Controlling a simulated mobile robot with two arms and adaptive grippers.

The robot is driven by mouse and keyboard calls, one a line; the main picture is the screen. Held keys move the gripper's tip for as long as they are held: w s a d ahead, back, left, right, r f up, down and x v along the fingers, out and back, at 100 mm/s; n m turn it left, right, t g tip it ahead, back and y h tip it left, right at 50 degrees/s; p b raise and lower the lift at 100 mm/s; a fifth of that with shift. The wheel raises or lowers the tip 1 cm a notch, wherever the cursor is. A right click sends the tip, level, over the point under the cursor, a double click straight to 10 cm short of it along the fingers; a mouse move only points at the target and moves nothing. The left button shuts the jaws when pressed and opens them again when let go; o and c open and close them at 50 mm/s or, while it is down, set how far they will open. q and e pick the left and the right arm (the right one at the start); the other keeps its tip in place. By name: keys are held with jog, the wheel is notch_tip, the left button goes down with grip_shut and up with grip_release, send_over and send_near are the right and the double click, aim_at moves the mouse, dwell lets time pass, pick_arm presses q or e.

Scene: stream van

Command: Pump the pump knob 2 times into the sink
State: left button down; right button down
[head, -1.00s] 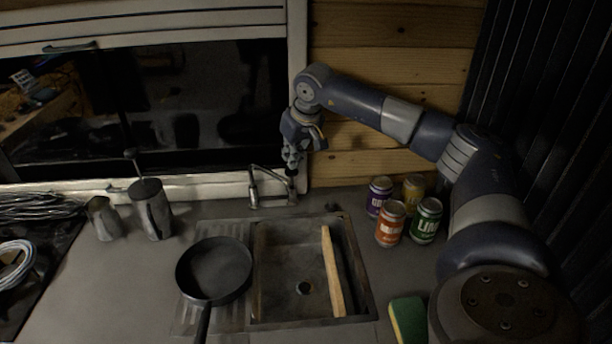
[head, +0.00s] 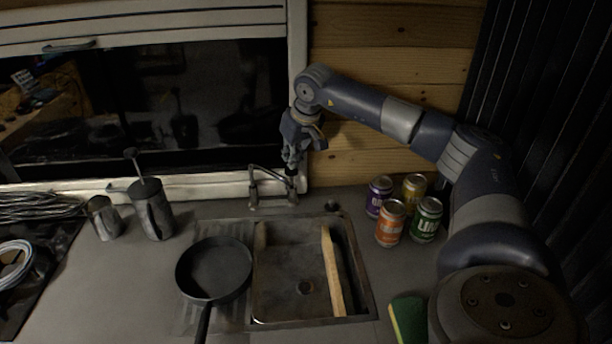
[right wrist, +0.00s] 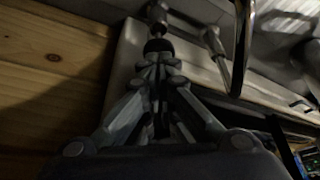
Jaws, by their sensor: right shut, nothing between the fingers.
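The sink (head: 275,290) is a grey basin in the middle of the counter. A metal faucet (head: 253,190) stands behind it. The black pump knob (head: 291,171) is at the right end of the faucet, just under the fingertips of my right gripper (head: 290,164). In the right wrist view the knob (right wrist: 157,46) is directly beyond the closed fingertips (right wrist: 158,62). The fingers point down at it and hold nothing. I cannot tell if they touch it. My left gripper is not in view.
A frying pan (head: 213,270) sits left of the basin, and a wooden board (head: 333,275) leans in it. Several cans (head: 390,223) and a sponge (head: 408,320) are to the right. A press pot (head: 152,212) and a metal jug (head: 103,218) stand left.

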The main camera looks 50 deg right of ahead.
aim_at(293, 171)
jog(key=shift+f+b, duration=1.25)
jog(key=shift+f, duration=1.1)
jog(key=shift+r, duration=0.2)
jog(key=shift+r+p, duration=2.05)
jog(key=shift+r, duration=0.15)
jog(key=shift+f, duration=0.2)
jog(key=shift+f+b, duration=1.4)
jog(key=shift+f, duration=0.75)
